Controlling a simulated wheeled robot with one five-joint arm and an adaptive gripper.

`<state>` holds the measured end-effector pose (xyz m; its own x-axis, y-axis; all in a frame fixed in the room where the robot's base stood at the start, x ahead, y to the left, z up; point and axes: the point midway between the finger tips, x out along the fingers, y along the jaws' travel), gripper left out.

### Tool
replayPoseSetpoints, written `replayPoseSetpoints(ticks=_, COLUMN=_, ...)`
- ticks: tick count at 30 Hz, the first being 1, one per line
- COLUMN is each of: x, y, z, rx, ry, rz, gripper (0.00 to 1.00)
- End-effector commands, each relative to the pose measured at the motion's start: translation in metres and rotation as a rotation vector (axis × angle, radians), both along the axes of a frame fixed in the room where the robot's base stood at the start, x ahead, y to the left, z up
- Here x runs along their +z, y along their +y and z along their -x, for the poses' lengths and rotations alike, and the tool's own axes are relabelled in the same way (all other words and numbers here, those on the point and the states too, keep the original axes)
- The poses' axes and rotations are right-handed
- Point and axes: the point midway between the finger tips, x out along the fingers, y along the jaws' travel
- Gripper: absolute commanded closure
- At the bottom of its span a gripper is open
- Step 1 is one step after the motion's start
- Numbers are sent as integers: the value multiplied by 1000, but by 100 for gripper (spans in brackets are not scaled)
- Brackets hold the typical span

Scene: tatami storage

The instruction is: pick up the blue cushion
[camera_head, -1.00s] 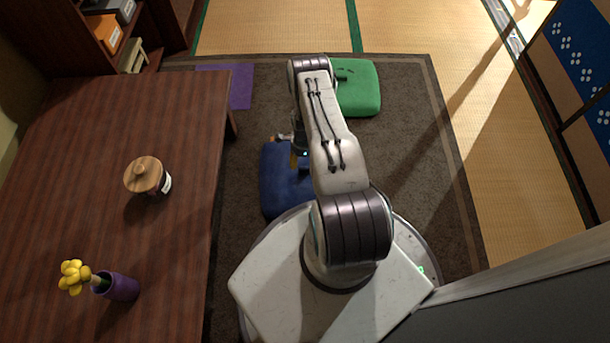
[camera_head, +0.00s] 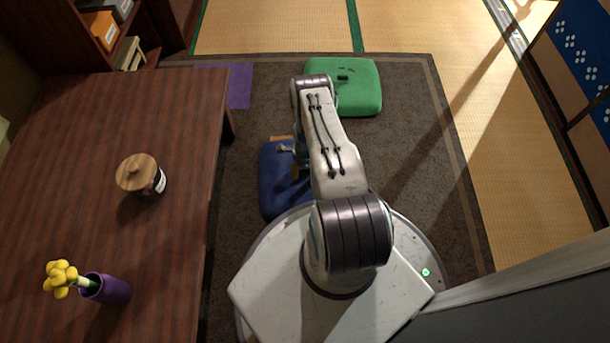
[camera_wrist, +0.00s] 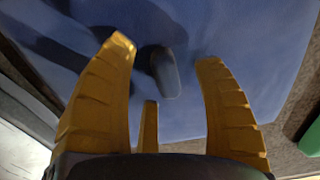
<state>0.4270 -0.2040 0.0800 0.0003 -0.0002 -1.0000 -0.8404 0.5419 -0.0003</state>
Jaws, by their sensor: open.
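In the wrist view the blue cushion (camera_wrist: 220,30) fills most of the picture. A dark grey tab or handle (camera_wrist: 164,72) stands on its top. My gripper (camera_wrist: 166,52) is open, its yellow fingers pointing at the cushion with the dark tab between their tips. I cannot tell whether the fingers touch the cushion. In the head view the gripper is mostly hidden behind my arm.
A wooden table (camera_head: 190,250) on the left bears a lidded jar (camera_head: 140,175) and a purple vase (camera_head: 108,289) with yellow flowers. A green cushion (camera_head: 358,95) lies beyond my arm. A purple mat (camera_head: 240,86) lies by the table. The rug (camera_head: 415,150) at right is clear.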

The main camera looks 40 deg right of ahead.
Motion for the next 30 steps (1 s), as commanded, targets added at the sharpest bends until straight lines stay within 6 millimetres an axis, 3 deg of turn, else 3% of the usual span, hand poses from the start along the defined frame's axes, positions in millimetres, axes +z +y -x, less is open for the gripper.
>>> replayPoseSetpoints(ticks=2, x=0, y=0, z=0, rx=0, ry=0, rz=0, gripper=37)
replayPoseSetpoints(ticks=23, x=0, y=0, z=0, rx=0, ry=0, rz=0, gripper=100)
replayPoseSetpoints(ticks=30, x=1, y=0, z=0, rx=0, ry=-1, rz=1, gripper=100)
